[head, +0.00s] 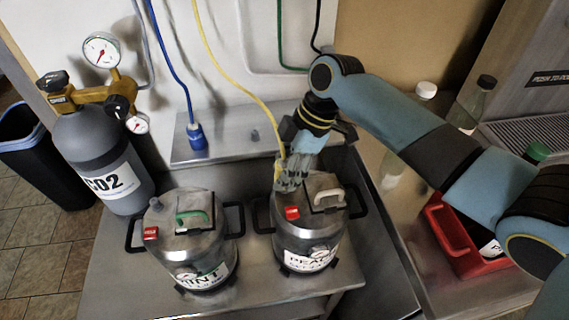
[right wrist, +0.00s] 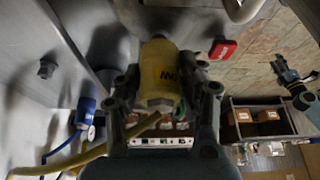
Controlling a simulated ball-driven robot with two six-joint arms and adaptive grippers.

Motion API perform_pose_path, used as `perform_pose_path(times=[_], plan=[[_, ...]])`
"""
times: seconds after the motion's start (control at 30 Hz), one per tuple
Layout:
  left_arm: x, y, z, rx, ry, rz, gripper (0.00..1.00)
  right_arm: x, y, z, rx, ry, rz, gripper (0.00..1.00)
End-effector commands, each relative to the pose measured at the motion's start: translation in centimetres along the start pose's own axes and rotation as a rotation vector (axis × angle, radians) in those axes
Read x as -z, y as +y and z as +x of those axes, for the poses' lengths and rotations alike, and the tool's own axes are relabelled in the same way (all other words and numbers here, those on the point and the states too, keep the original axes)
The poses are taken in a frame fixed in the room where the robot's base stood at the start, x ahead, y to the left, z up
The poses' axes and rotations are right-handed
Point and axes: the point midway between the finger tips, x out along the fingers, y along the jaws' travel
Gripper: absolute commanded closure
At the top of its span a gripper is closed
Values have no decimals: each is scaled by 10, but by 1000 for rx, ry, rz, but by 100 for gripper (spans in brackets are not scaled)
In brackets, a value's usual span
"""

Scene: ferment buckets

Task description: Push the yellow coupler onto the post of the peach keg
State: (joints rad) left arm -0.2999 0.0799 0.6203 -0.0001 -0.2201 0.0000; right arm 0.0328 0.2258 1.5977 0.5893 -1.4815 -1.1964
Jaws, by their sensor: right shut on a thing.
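The peach keg (head: 306,240) stands on the metal bench, its label partly readable. Its lid has a pale handle and a red tag. My right gripper (head: 291,180) is at the left back part of this lid, pointing down. It is shut on the yellow coupler (right wrist: 158,70), which shows between the fingers in the right wrist view with dark lettering. The yellow hose leads to it. The gripper hides the post, so I cannot tell whether the coupler touches it. A small blue and dark arm part (right wrist: 290,75) at the right of the wrist view may be my left gripper.
The mint keg (head: 200,250) stands to the left. A blue coupler (head: 196,137) on a blue hose sits on the shelf behind. A grey CO2 cylinder (head: 95,150) with gauges is far left. A red crate (head: 450,240) and bottles (head: 470,105) are right.

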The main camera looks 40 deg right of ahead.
Motion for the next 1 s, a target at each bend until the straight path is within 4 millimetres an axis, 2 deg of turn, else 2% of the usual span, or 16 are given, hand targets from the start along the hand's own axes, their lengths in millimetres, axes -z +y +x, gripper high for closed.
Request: perform_pose_path(times=[1.0], plan=[[-1, 0, 4, 0, 0, 0, 60, -4, 0, 10, -1, 0, 0, 100]])
